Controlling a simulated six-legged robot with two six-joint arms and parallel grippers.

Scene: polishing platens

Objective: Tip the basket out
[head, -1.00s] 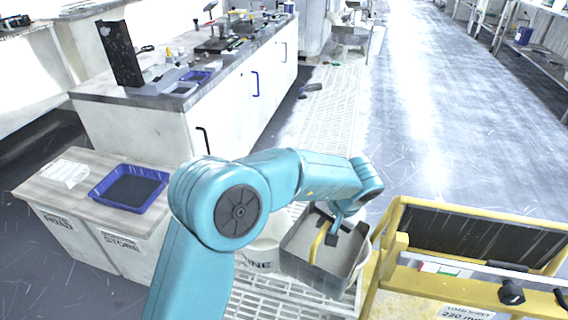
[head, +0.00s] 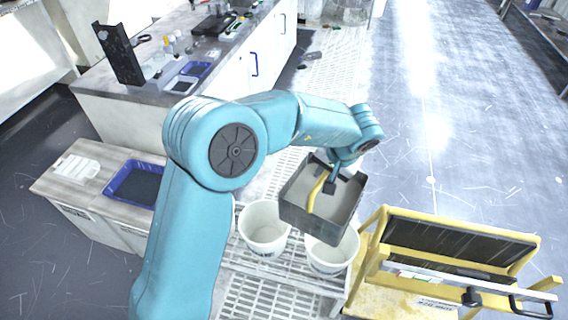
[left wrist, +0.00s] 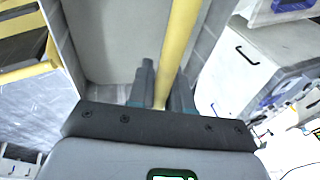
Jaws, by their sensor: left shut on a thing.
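The basket (head: 304,218) is a grey open box with a yellow handle (head: 316,190). My left gripper (head: 329,186) is shut on the yellow handle and holds the basket in the air, slightly tilted. In the left wrist view the yellow handle (left wrist: 180,50) runs between the fingers of my left gripper (left wrist: 162,90), and the basket's pale inside (left wrist: 110,40) lies beyond it. I see nothing lying in the visible part of the basket. Two white buckets stand below it: one at the left (head: 262,236), one at the right (head: 334,258), partly hidden by the basket. My right gripper is not in view.
The buckets stand on a white slatted grating (head: 262,296). A yellow-framed cart (head: 390,298) is close at the right. A low cabinet with a blue tray (head: 134,184) is at the left, a long workbench (head: 150,95) behind. Open floor (head: 450,140) lies at the back right.

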